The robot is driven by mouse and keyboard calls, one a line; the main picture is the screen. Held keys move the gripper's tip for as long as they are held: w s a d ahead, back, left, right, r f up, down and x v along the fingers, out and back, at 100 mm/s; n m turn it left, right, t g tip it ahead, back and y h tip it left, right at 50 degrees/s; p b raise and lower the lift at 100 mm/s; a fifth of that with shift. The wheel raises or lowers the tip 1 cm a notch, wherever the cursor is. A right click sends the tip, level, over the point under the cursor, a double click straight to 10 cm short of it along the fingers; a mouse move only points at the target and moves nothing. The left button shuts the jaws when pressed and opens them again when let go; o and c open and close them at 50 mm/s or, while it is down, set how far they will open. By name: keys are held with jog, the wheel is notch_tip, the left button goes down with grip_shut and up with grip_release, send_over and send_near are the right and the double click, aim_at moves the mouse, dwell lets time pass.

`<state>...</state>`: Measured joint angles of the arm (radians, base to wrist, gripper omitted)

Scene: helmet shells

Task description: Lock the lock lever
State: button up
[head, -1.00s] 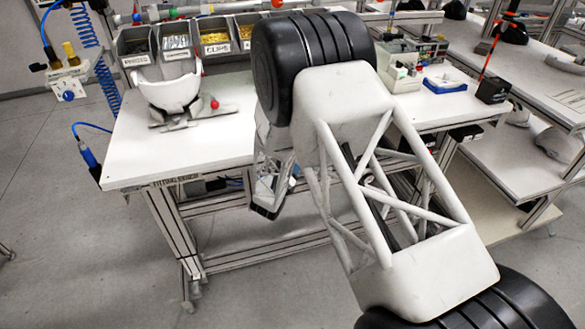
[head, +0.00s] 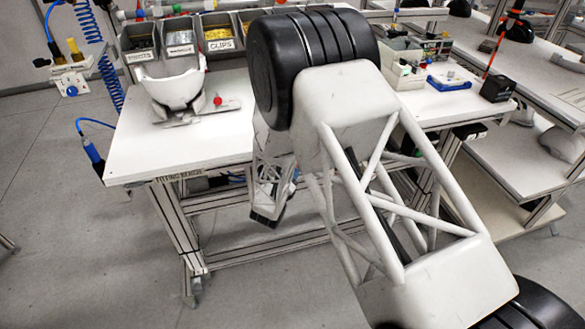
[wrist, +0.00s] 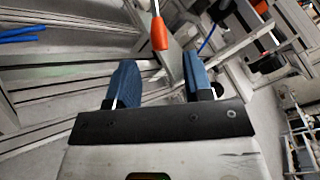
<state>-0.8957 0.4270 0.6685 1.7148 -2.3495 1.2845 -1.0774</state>
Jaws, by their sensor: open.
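A white helmet shell (head: 172,88) sits in a grey fixture (head: 190,115) on the bench's left part in the head view. A small red ball knob (head: 217,101) stands at the fixture's right side and looks like the lock lever's end; the lever's setting is too small to tell. My gripper (head: 263,218) hangs in front of the bench's front edge, below the top and right of the fixture, well apart from it. In the wrist view my gripper (wrist: 161,78) has its two blue fingers spread with nothing between them. The helmet shell and knob cannot be made out there.
The white bench top (head: 135,150) is clear in front of the fixture. Labelled parts bins (head: 222,42) line its back. A blue tray (head: 450,82) and a black box (head: 497,88) stand at the right. An orange-tipped rod (wrist: 159,32) shows beyond the fingers in the wrist view.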

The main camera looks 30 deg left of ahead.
jog(key=shift+d+f+n+y, duration=0.15)
jog(key=shift+n+y, duration=0.15)
jog(key=shift+y, duration=0.2)
jog(key=shift+w, duration=0.1)
jog(key=shift+w+a, duration=0.25)
jog(key=shift+w, duration=1)
jog(key=shift+w+a, duration=0.3)
jog(key=shift+w, duration=0.95)
jog(key=shift+w+a, duration=0.25)
jog(key=shift+w, duration=1)
grip_shut()
